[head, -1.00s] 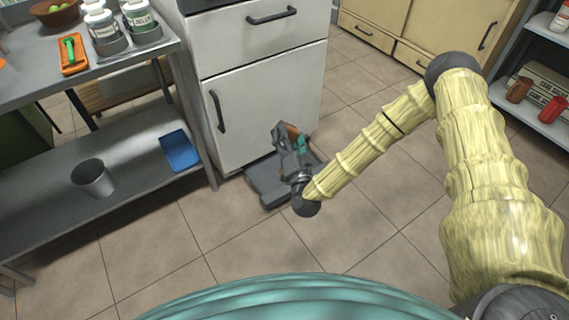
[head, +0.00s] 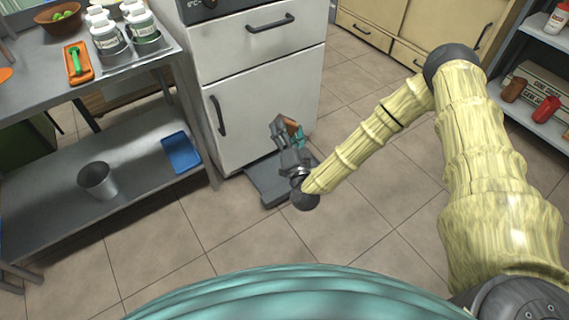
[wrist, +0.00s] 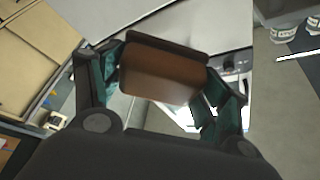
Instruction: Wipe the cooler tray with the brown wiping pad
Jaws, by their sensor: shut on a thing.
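The brown wiping pad (wrist: 163,72) is held crosswise between the teal fingers of my gripper (wrist: 165,78) in the wrist view. In the head view the pad (head: 291,127) shows as a small brown patch at the tip of my gripper (head: 289,137). My gripper is shut on the pad, in front of the lower door of the white cooler (head: 265,110). A dark grey tray (head: 268,190) lies on the floor at the cooler's foot, partly hidden by my gripper and wrist. The pad appears above the tray, apart from it; the exact gap cannot be told.
A steel table (head: 40,98) stands at the left, with a metal cup (head: 98,180) and blue tray (head: 181,152) on its lower shelf. Shelving with mugs (head: 546,109) stands at the right. The tiled floor (head: 180,240) in front is clear.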

